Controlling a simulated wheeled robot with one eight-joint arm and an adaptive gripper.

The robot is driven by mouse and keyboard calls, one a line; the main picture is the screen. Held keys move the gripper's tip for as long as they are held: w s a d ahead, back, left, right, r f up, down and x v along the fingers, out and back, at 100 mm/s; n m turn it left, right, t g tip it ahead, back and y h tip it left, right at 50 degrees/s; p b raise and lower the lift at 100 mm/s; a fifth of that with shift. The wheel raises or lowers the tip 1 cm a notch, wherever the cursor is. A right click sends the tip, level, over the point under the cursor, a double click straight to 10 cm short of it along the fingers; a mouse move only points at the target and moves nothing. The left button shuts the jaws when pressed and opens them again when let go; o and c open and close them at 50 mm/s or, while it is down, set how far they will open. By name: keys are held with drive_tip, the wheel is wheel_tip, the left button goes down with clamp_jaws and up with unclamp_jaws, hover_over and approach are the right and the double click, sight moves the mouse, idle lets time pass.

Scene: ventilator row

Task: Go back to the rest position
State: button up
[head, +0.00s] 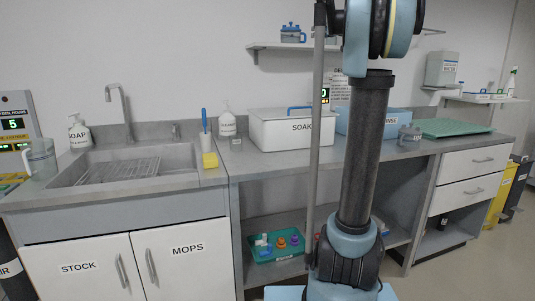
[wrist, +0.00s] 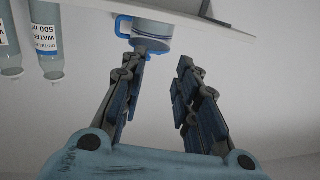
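My gripper (wrist: 168,58) shows in the wrist view with its two dark jointed fingers spread apart and nothing between them. It is open and empty. The wrist picture is upside down. A clear jug with a blue handle and rim (wrist: 150,32) stands on a shelf (wrist: 215,20) beyond the left finger, and it looks apart from the fingers. In the head view my arm rises in front of the counter and leaves the top of the picture. My gripper cannot be made out there.
In the wrist view, labelled bottles (wrist: 48,40) stand near the jug. In the head view, the counter (head: 255,165) holds a white SOAK bin (head: 275,132), a blue bin (head: 360,122) and a green tray (head: 455,128). A wall shelf (head: 275,46) holds a blue-lidded jug (head: 293,33).

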drive_tip(key=s+a+f+g+h, duration=0.1)
drive_tip(key=s+a+f+g, duration=0.25)
drive_tip(key=s+f, duration=0.65)
drive_tip(key=s+a+f+g, duration=0.2)
drive_tip(key=s+a+f, duration=0.2)
drive_tip(key=s+f, duration=0.55)
drive_tip(key=s+a+f+g+h, duration=0.1)
drive_tip(key=s+a+f+g, duration=0.45)
drive_tip(key=f, duration=0.85)
drive_tip(key=s+d+f+m+g+h, duration=0.1)
drive_tip(key=s+d+f+m+h, duration=0.1)
drive_tip(key=s+f, duration=1)
drive_tip(key=s+d+f+m+g+h, duration=0.1)
drive_tip(key=s+d+f+m+h, duration=0.2)
drive_tip(key=s+d+f, duration=0.4)
drive_tip(key=s+f+h, duration=0.1)
drive_tip(key=s+f, duration=0.5)
drive_tip(key=f, duration=0.4)
drive_tip(key=shift+s+f+g, duration=0.3)
drive_tip(key=shift+f, duration=0.05)
